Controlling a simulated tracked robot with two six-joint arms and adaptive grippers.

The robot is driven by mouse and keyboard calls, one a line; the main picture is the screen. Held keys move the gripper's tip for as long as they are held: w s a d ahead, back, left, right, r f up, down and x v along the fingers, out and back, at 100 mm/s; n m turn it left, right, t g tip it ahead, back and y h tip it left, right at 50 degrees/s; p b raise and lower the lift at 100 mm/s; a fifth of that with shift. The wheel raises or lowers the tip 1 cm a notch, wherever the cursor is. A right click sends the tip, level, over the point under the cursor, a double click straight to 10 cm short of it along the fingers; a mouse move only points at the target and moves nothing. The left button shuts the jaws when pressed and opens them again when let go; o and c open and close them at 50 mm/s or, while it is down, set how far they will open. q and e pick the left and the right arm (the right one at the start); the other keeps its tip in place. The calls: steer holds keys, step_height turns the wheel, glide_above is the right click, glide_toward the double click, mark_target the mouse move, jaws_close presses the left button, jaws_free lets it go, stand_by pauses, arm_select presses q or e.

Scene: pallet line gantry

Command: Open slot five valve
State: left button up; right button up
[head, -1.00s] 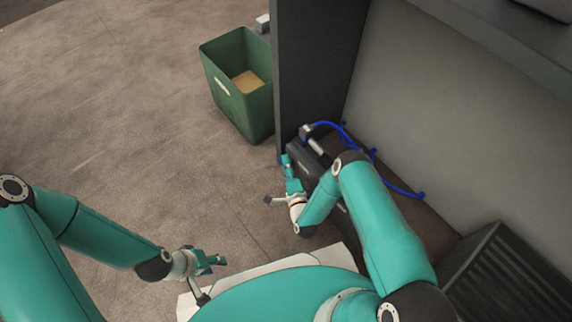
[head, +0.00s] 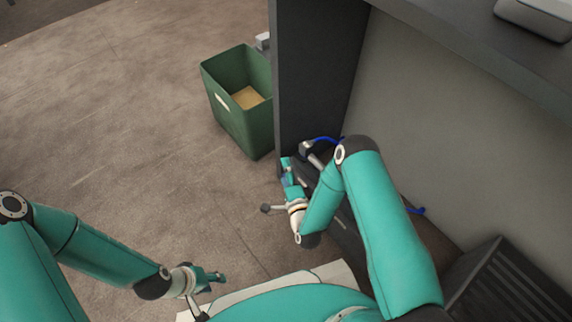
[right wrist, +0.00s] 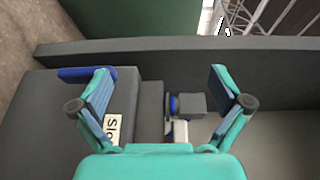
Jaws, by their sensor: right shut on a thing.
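My right gripper (head: 288,172) is low beside the dark panel, at the dark unit on the floor. In the right wrist view its fingers (right wrist: 160,85) stand wide apart over the unit. A blue ring with a grey fitting (right wrist: 190,104) sits between the fingers. My left gripper (head: 214,277) hangs over the floor, apart from everything; its jaws are unclear.
A green bin (head: 240,115) with a tan item inside stands left of the dark upright panel (head: 312,75). A blue hose (head: 415,210) runs behind my right arm. A slatted dark box (head: 510,290) is at the lower right. The floor at left is clear.

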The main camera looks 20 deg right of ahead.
steer(key=shift+w+d+r+t, duration=0.15)
steer(key=shift+w+r+t, duration=0.15)
steer(key=shift+r, duration=0.25)
steer(key=shift+w+d+r+t, duration=0.1)
steer(key=shift+w+r+t, duration=0.1)
steer(key=shift+w+r, duration=0.3)
steer(key=shift+s+a+f+g, duration=0.3)
steer(key=shift+s+f, duration=0.3)
steer(key=shift+f, duration=0.05)
steer(key=shift+a+r+p, duration=0.2)
steer(key=shift+r+p, duration=0.35)
steer(key=shift+r, duration=0.05)
steer(key=shift+c, duration=0.5)
steer(key=shift+s+a+r+p, duration=0.1)
steer(key=shift+r+p, duration=0.2)
steer(key=c, duration=0.6)
steer(key=shift+o, duration=0.2)
steer(key=s+a+r+p, duration=0.1)
steer(key=a+r+p, duration=0.2)
steer(key=r+p, duration=0.4)
steer(key=s+a+r+p, duration=0.1)
steer(key=a+r+p, duration=0.2)
steer(key=r+p, duration=0.5)
steer(key=shift+s+a+r+p, duration=0.2)
steer(key=shift+r+p, duration=0.05)
steer(key=shift+p, duration=0.2)
